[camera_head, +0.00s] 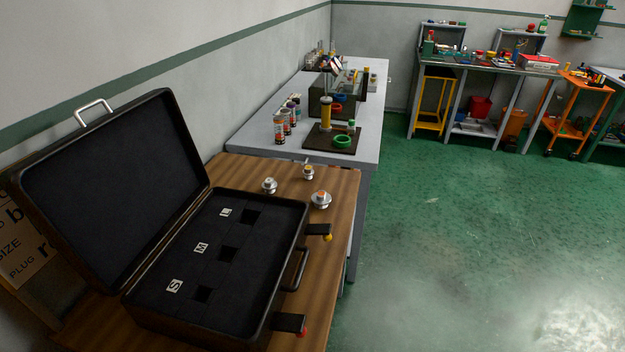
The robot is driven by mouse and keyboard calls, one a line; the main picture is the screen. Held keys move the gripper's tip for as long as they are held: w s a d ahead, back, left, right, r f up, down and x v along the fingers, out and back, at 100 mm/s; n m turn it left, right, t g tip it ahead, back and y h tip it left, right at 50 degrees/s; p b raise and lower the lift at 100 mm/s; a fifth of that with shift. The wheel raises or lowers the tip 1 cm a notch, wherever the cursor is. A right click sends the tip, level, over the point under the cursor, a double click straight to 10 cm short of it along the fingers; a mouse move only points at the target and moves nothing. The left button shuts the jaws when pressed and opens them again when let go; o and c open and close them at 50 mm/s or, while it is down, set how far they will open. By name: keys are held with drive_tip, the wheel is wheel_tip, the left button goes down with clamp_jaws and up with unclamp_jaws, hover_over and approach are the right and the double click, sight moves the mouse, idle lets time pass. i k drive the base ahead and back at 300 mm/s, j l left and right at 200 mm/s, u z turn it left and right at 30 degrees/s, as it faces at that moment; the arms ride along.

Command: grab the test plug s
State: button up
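Three silvery metal plugs stand on the wooden table behind the open case. The smallest-looking plug (309,172) has a yellowish top and is the farthest back. No size letter is readable on any plug. The open black case (215,285) has three square holes beside the white labels L (225,212), M (201,248) and S (174,286); the holes look empty. My gripper is not in view.
The raised case lid (110,185) leans on the left. A grey bench (255,135) with cans stands behind. Green floor is clear at right.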

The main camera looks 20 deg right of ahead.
sight(307, 171)
drive_tip(key=i+l+u, duration=0.1)
drive_tip(key=i+l, duration=0.55)
drive_tip(key=i+l+u, duration=0.1)
drive_tip(key=i+l, duration=1.2)
drive_tip(key=l, duration=0.25)
drive_tip(key=i+j+u, duration=0.05)
